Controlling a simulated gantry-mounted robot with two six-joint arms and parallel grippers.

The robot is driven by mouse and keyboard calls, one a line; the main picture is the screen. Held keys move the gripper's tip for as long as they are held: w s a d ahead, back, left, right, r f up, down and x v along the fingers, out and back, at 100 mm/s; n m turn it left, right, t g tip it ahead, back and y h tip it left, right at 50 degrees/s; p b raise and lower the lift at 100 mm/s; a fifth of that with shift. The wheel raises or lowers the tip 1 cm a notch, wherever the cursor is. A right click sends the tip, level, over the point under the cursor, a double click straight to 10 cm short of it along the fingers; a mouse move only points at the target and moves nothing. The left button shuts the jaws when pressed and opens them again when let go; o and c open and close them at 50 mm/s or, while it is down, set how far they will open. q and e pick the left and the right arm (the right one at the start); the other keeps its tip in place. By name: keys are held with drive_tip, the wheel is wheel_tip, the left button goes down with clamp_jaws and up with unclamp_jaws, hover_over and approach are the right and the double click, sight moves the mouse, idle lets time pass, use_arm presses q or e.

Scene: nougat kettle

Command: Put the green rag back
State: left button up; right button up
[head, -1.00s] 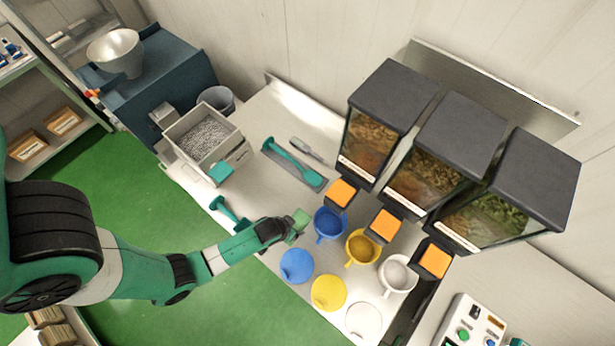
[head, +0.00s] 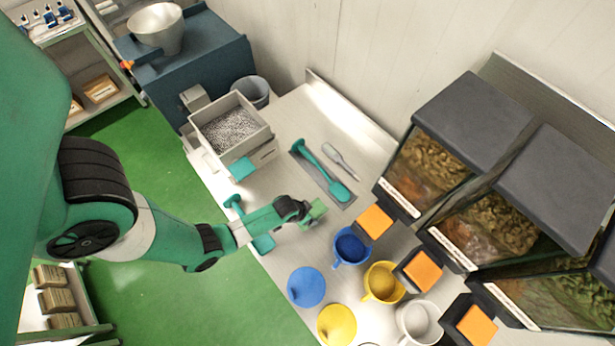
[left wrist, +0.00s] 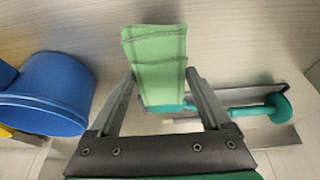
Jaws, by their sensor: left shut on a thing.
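The green rag (head: 319,209) is a light green folded cloth held in my left gripper (head: 309,213), near the bench's front part. In the left wrist view the rag (left wrist: 155,52) stands up between the two fingers of my left gripper (left wrist: 162,92), which are shut on it. The rag seems to be above the bench top; whether it touches the surface I cannot tell. In the head view it is between the blue jug (head: 351,248) and the grey tray (head: 301,170) with a teal-handled tool on it. My right gripper is not in view.
Yellow (head: 383,283) and white (head: 420,322) jugs stand beside the blue one, with lids in front. Dispensers (head: 425,170) stand at the right. A bin of grey granules (head: 228,130) stands at the left. Another teal tool (head: 262,240) lies near the front edge.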

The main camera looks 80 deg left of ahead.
use_arm(q)
drive_tip(key=shift+f, duration=0.2)
drive_tip(key=f+b, duration=0.2)
drive_tip(key=b, duration=0.1)
drive_tip(key=f+b, duration=0.1)
drive_tip(key=shift+a+f, duration=0.3)
drive_tip(key=shift+f, duration=0.1)
drive_tip(key=shift+d, duration=0.1)
drive_tip(key=shift+w+r, duration=0.1)
drive_tip(key=shift+r, duration=0.1)
drive_tip(key=shift+f, duration=0.15)
drive_tip(key=o, duration=1)
